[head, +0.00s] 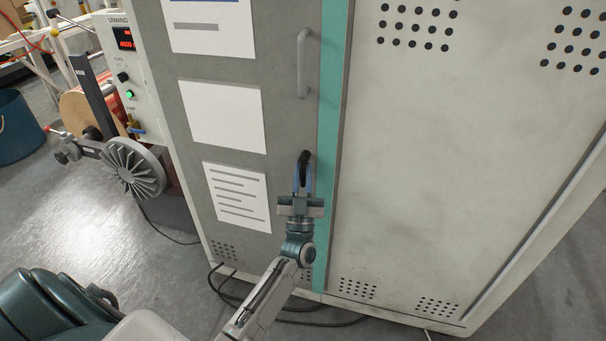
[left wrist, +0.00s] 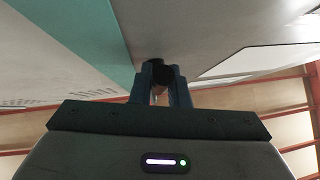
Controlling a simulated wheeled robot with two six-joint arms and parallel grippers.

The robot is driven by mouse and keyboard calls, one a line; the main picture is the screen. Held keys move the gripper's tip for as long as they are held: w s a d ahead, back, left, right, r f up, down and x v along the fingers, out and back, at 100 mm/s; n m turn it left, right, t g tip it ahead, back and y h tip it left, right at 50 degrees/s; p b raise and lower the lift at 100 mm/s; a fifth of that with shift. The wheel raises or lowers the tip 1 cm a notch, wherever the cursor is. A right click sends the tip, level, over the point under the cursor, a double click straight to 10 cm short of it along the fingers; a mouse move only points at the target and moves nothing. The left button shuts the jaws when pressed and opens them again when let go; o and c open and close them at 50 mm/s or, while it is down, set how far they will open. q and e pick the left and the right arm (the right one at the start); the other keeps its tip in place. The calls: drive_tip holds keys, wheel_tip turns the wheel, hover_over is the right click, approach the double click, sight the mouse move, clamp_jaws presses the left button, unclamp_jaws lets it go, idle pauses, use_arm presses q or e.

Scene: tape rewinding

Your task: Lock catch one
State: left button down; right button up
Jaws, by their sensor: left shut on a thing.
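The grey cabinet door (head: 285,130) is closed flat beside a teal strip (head: 333,90). A small black catch (head: 305,157) is on the door near the strip, below the handle. My left gripper (head: 302,176) reaches up to it from below and is shut on it. In the left wrist view the black catch (left wrist: 160,73) shows between the tips of the two fingers (left wrist: 163,84). The fingers hide part of the catch, so I cannot tell its exact turn. My right gripper is not in view.
A vertical bar handle (head: 303,62) stands out from the door above the catch. Paper sheets (head: 223,117) are on the door. An unwind unit with a handwheel (head: 133,170) is at the left. Black cables (head: 235,298) lie on the floor along the cabinet's foot.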

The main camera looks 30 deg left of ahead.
use_arm(q)
drive_tip(key=shift+r, duration=0.45)
drive_tip(key=c, duration=1.4)
unclamp_jaws()
drive_tip(key=shift+s+d+f, duration=0.1)
drive_tip(key=shift+s+f, duration=0.15)
drive_tip(key=shift+f, duration=0.4)
drive_tip(key=b+v, duration=0.2)
drive_tip(key=v, duration=0.7)
drive_tip(key=shift+s+f, duration=0.15)
drive_tip(key=shift+s, duration=0.15)
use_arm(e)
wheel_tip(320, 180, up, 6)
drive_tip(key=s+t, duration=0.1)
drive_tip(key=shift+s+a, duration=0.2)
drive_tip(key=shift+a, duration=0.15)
use_arm(q)
drive_tip(key=shift+d, duration=0.1)
drive_tip(key=shift+h, duration=0.3)
